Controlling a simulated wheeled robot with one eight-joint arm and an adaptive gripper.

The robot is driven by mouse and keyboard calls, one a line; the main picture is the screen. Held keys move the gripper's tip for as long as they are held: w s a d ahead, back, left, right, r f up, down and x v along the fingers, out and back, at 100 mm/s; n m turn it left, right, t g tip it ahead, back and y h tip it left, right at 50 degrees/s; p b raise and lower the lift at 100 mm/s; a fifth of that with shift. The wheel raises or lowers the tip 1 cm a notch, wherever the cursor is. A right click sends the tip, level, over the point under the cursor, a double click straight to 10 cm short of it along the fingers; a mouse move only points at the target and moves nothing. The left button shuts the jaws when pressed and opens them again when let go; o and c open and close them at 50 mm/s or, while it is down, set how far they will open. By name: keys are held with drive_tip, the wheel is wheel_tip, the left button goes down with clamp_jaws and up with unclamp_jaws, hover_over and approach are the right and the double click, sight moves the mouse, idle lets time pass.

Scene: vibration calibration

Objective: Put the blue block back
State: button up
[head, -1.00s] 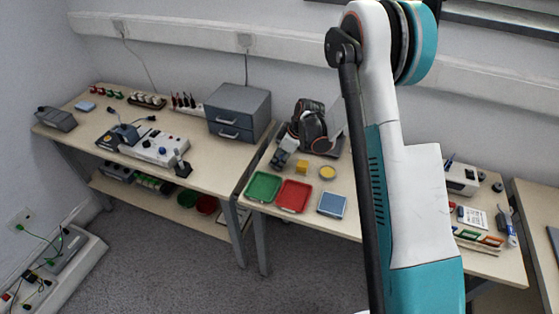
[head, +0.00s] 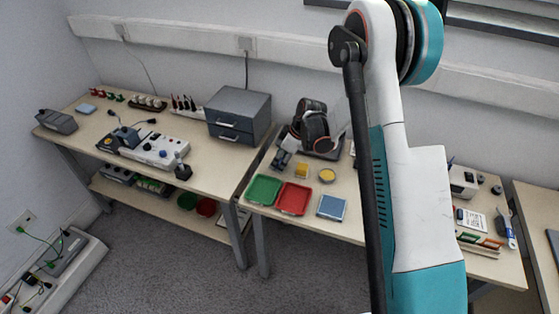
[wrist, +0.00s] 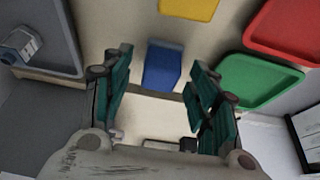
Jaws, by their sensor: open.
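The blue block (wrist: 162,66) stands on the table in the wrist view, between the fingertips of my gripper (wrist: 159,62). The fingers are open, one on each side, with a visible gap to the block's left; contact on the right is hard to tell.
A green tray (head: 263,189), a red tray (head: 293,198) and a blue tray (head: 332,206) line the front edge. A yellow round dish (head: 327,175) is behind them. A dark grey tray (wrist: 48,35) lies left in the wrist view. A drawer unit (head: 238,112) stands left.

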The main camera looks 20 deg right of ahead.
drive_tip(key=s+d+r+m+t+h+p, duration=0.15)
drive_tip(key=s+r, duration=0.25)
drive_tip(key=r, duration=0.6)
drive_tip(key=s+r+m+g+y+p, duration=0.15)
drive_tip(key=s+r, duration=0.25)
drive_tip(key=r, duration=0.7)
drive_tip(key=s+a+r+m+t+h, duration=0.1)
drive_tip(key=s+r+m, duration=0.3)
drive_tip(key=s, duration=0.8)
drive_tip(key=s+a+r+m+t+h, duration=0.1)
drive_tip(key=s+r, duration=0.5)
drive_tip(key=s, duration=0.7)
drive_tip(key=m+t+h, duration=0.1)
drive_tip(key=m+t, duration=0.1)
drive_tip(key=shift+s+r+m+t+h, duration=0.15)
drive_tip(key=shift+r+m+t+h, duration=0.15)
drive_tip(key=shift+m, duration=0.1)
